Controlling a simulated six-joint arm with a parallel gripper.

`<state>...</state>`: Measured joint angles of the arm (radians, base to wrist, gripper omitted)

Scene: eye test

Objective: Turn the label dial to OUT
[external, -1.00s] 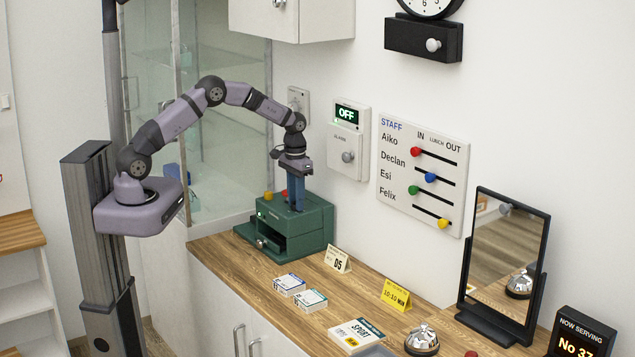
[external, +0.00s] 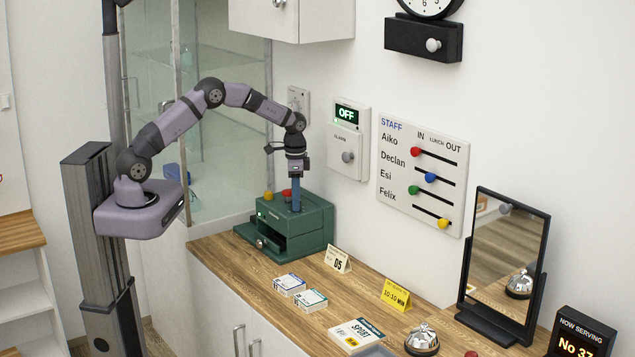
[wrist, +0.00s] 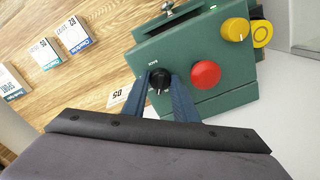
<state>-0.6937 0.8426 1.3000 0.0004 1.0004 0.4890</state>
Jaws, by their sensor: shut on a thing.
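The label dial (wrist: 160,80) is a small black knob with a thin white mark, on top of a green machine (wrist: 225,104). My gripper (wrist: 161,84) has its two blue fingers on either side of the dial and is shut on it. The white mark seems to point toward the bottom of the wrist view.
A red button (wrist: 205,74) and a yellow knob (wrist: 235,29) stand close to the fingers on the machine. Label packs (external: 300,292), a "05" card (external: 338,259) and a yellow card (external: 396,295) are on the wooden counter. The wall with the staff board (external: 420,175) is behind.

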